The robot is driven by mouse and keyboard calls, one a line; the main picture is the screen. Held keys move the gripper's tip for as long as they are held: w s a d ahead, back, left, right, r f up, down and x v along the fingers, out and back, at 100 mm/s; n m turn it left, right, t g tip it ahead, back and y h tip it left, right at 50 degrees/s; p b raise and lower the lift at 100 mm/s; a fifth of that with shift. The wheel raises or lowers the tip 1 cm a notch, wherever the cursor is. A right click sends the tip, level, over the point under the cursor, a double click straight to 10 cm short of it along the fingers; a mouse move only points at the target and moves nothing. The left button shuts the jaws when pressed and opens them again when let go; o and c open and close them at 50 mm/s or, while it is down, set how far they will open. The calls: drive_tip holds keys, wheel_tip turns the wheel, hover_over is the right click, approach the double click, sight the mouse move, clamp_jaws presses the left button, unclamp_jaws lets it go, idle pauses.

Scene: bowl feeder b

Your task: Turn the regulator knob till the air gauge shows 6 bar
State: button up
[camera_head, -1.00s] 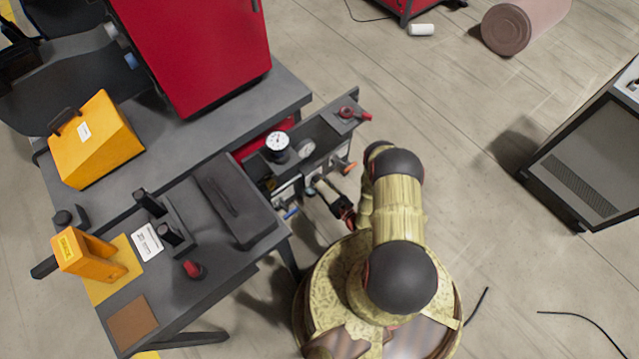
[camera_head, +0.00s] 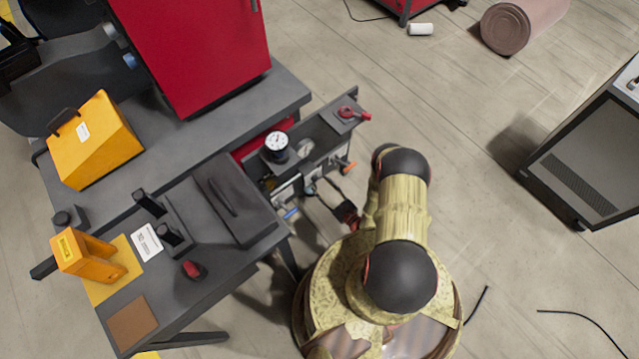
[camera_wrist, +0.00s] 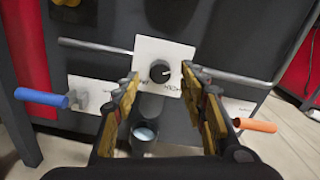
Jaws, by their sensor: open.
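The regulator knob (camera_wrist: 160,71) is a round black knob with a light pointer mark, on a white plate (camera_wrist: 178,50) in the wrist view. My gripper (camera_wrist: 163,84) is open, its two yellow-padded fingers on either side of the knob's line, apart from it as far as I can tell. In the head view my gripper (camera_head: 347,213) is small and dark in front of the panel. The air gauge (camera_head: 276,143) is a white dial with a black rim on top of the unit. Its reading is too small to tell.
A blue-handled valve (camera_wrist: 42,98) is left of the knob and an orange-handled one (camera_wrist: 254,125) is right. A horizontal bar (camera_wrist: 95,46) runs across the panel. A clear cup-like part (camera_wrist: 144,132) hangs below the knob. A red-handled switch (camera_head: 352,114) sits on the unit's far corner.

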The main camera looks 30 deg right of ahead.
drive_tip(key=shift+s+d, duration=0.25)
drive_tip(key=shift+s, duration=0.95)
drive_tip(key=shift+s+d, duration=0.2)
drive_tip(key=shift+s, duration=1)
